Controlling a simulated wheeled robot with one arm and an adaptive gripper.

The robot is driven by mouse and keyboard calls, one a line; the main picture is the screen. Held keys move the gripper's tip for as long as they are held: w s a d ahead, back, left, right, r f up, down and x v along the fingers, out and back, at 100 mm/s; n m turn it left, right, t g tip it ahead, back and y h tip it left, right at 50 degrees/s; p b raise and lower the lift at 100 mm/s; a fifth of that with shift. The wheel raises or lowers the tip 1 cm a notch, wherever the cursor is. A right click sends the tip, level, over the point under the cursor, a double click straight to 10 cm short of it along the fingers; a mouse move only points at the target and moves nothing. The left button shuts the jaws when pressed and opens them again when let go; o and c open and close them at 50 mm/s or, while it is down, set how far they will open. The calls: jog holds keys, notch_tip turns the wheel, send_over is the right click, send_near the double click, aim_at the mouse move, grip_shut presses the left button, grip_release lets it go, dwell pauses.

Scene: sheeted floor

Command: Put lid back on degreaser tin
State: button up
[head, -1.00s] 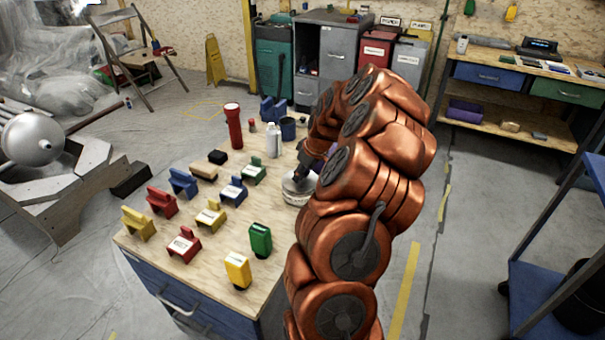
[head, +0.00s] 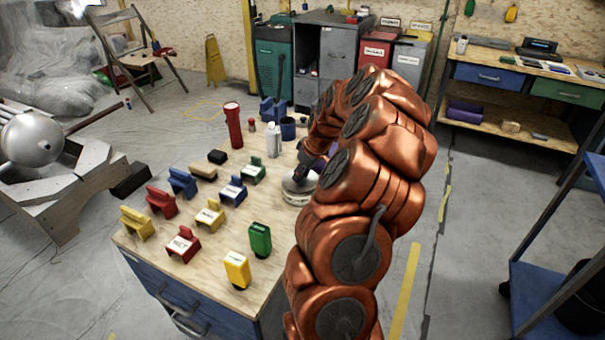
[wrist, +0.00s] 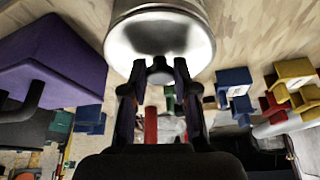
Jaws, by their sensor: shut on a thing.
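The degreaser tin (head: 296,199) is a low round can with a pale side, standing on the wooden bench top beside my arm. A shiny metal lid (wrist: 160,38) with a small dark knob fills the top middle of the wrist view. My gripper (wrist: 160,70) is shut on the lid's knob. In the head view my gripper (head: 303,177) is over the tin, with the lid at its top. I cannot tell whether the lid is fully seated or slightly raised. My arm hides the right side of the tin.
A purple block-like object (wrist: 50,60) stands close beside my gripper. A red flashlight (head: 233,125), spray cans (head: 273,140) and a blue cup (head: 288,128) stand farther back. Several coloured holders, including a yellow one (head: 138,222), cover the left of the bench (head: 205,270).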

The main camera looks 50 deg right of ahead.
dwell(0.3)
jog(key=o, duration=1.1)
jog(key=shift+o, duration=0.2)
jog(key=o, duration=0.4)
jog(key=shift+r, duration=0.2)
jog(key=shift+r, duration=3.35)
grip_shut()
